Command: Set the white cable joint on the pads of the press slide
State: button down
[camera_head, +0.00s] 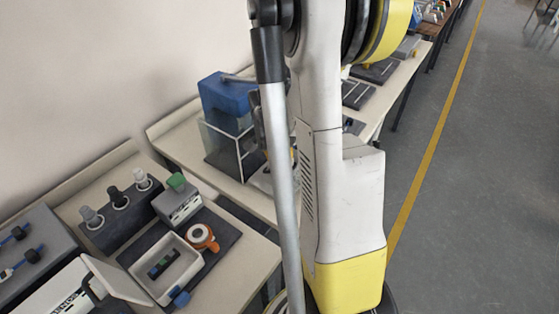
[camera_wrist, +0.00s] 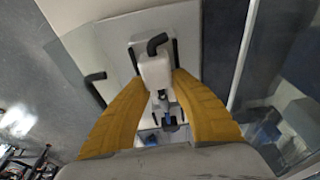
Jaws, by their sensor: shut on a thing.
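In the wrist view, my gripper (camera_wrist: 158,80) has its two yellow fingers closed in on a pale block, which I take for the white cable joint (camera_wrist: 154,72). A bent black piece sits at its far end. Small grey and blue parts show below it between the fingers; I cannot tell whether they belong to it. In the head view, the press (camera_head: 226,98) has a blue head over a clear guard (camera_head: 222,146). My arm hides most of the area to its right. I cannot make out the slide or its pads.
In the head view, the near bench holds a white tray (camera_head: 147,272), an orange tape roll (camera_head: 202,236), a grey box with a green top (camera_head: 178,205) and a dark rack (camera_head: 118,210).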

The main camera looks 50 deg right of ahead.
jog(key=shift+s+a+f+b, duration=0.1)
jog(key=shift+f+b, duration=0.65)
jog(key=shift+f, duration=0.1)
jog(key=c, duration=0.8)
grip_release()
jog(key=shift+r, duration=0.1)
jog(key=shift+r, duration=0.35)
jog(key=v, duration=1.1)
jog(key=shift+r, duration=0.1)
jog(key=p+v, duration=0.2)
jog(key=d+p+v, duration=0.1)
jog(key=p+v, duration=0.3)
jog(key=shift+d+r, duration=0.1)
jog(key=shift+r, duration=0.45)
